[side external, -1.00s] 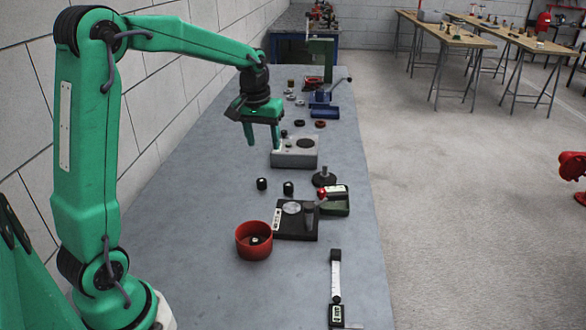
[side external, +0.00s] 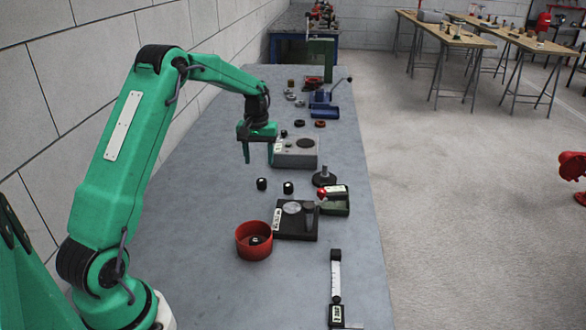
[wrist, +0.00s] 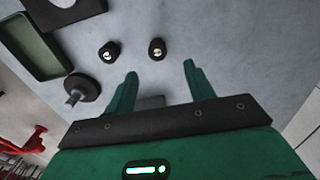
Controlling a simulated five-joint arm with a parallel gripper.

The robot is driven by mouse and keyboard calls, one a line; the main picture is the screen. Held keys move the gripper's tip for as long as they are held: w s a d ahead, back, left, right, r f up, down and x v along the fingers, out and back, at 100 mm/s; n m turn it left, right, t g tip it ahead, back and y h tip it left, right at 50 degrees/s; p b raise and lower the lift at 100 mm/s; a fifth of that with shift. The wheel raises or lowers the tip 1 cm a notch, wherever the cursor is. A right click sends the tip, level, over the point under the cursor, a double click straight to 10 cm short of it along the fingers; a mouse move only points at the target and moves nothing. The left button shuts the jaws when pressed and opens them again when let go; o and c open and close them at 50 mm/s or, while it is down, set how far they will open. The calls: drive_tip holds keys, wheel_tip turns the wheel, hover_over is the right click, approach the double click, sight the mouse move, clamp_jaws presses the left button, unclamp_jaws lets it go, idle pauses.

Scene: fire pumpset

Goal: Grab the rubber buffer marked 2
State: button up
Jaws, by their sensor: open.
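Two small black cylinders stand on the bench: a left one (side external: 262,183) and a right one (side external: 288,188) in the side view. They look like the rubber buffers, with pale tops. In the wrist view, the left one is at the right (wrist: 157,48) and the right one at the left (wrist: 109,52). I cannot read a number on either. My gripper (side external: 259,160) is open and empty, above the bench and behind the cylinders in the side view. In the wrist view, both cylinders lie beyond its fingertips (wrist: 160,70), apart from them.
A grey box (side external: 295,160) stands close to the right of my gripper. A black knobbed part (side external: 323,179), a green tray (side external: 335,208), a black plate device (side external: 284,228) and a red bowl (side external: 254,252) lie around the cylinders. The bench's left side is clear.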

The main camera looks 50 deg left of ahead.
sight(261, 180)
drive_tip(key=shift+d+f, duration=0.2)
drive_tip(key=shift+f, duration=3.6)
drive_tip(key=c, duration=1)
